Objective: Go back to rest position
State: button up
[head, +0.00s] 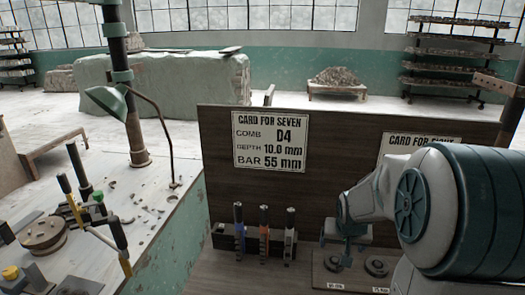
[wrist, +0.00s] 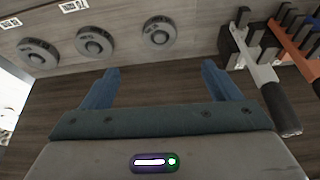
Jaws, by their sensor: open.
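My gripper (head: 345,258) is low over the wooden bench at the right of the head view, below my arm. In the wrist view my gripper (wrist: 160,72) has its two blue fingers wide apart with only bare dark wood between them. It is open and holds nothing. The arm covers part of the bench and of the right-hand card in the head view.
Several upright tools (head: 264,235) stand in a rack left of my gripper. Round grey discs (wrist: 95,41) lie beyond my fingers. A panel with a printed card (head: 270,142) rises behind. A lamp (head: 108,101) and post stand left.

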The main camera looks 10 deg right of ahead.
jog(key=s+a+r+n, duration=0.2)
jog(key=s+a, duration=0.4)
jog(key=s, duration=0.3)
jog(key=s+a+r+n+g+y, duration=0.1)
jog(key=s+a+r, duration=0.4)
jog(key=s+a, duration=0.2)
jog(key=shift+s+r+n+g, duration=0.15)
jog(key=shift+s+n+g, duration=0.2)
jog(key=shift+s, duration=0.9)
jog(key=shift+s+a+y, duration=0.25)
jog(key=shift+s+y, duration=0.05)
jog(key=shift+c, duration=0.3)
